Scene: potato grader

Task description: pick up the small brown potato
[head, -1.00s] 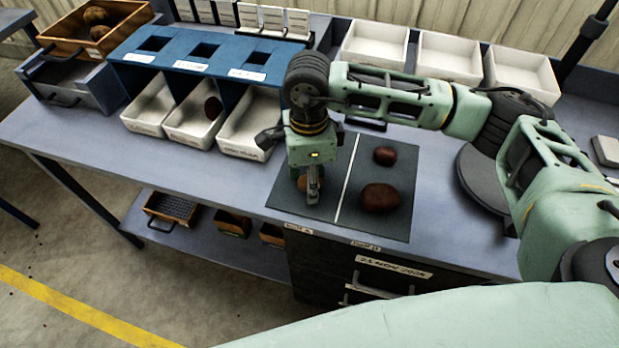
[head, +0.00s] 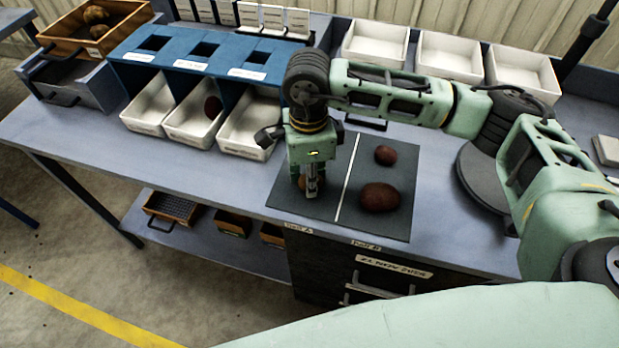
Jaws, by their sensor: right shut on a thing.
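The small brown potato (head: 301,183) is on the left half of the dark mat, mostly hidden behind my right gripper (head: 311,190). The gripper points down at the mat and is shut on this potato. I cannot tell whether the potato still touches the mat. Two reddish-brown potatoes lie on the mat's right half: a smaller one (head: 385,155) at the back and a larger one (head: 380,197) in front. My left gripper is not in view.
The dark mat (head: 400,228) has a white dividing line. A blue sorting rack (head: 125,72) stands over white bins; the middle bin (head: 187,141) holds a dark potato. A wooden crate (head: 70,50) with potatoes is at back left. Three empty white trays (head: 375,62) stand behind my right arm.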

